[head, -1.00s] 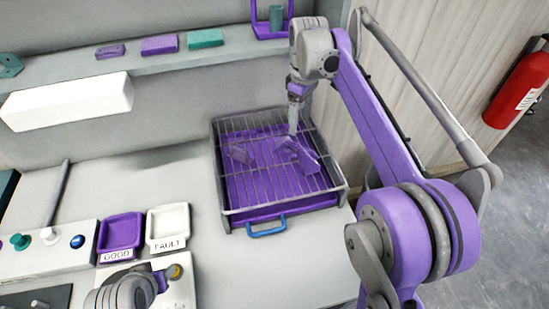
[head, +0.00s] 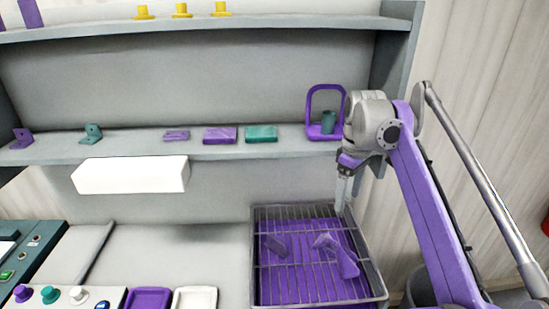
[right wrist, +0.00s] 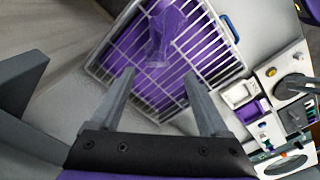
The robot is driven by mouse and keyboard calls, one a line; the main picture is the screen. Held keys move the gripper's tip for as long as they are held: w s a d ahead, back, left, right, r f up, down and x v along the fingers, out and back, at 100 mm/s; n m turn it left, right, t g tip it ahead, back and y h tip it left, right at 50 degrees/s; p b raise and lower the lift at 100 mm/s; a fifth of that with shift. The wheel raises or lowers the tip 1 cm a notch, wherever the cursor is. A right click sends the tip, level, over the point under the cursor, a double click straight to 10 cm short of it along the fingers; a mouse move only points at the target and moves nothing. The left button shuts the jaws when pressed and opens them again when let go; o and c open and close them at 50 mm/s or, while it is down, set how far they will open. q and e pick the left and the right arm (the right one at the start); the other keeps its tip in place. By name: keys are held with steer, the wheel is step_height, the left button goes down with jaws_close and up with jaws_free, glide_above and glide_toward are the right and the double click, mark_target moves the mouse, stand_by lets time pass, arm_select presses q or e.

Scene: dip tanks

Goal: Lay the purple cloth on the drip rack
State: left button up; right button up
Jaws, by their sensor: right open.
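The purple cloth (head: 340,258) lies crumpled on the wire bars of the drip rack (head: 377,291), toward its right side. It also shows on the rack in the right wrist view (right wrist: 168,32). My right gripper (head: 342,207) is above the rack's back right part, pointing down, close behind the cloth in the picture. In the right wrist view my right gripper (right wrist: 159,80) has its fingers wide apart with nothing between them, and the cloth lies beyond the tips. My left gripper is not in view.
A small purple piece (head: 273,246) shows at the rack's left part. A shelf (head: 60,152) behind holds blocks, brackets and a purple stand (head: 325,133). A white box (head: 130,175) juts out below it. Purple (head: 149,299) and white (head: 195,299) trays stand left of the rack.

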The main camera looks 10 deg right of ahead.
steer(key=s+a+f+m+t, duration=0.3)
steer(key=s+f, duration=0.8)
steer(key=s+a+f+m+t, duration=0.3)
steer(key=s+f+m, duration=0.1)
steer(key=s+f, duration=0.7)
steer(key=shift+s+a+m, duration=0.3)
steer(key=shift+s+a, duration=0.05)
steer(key=shift+r, duration=0.1)
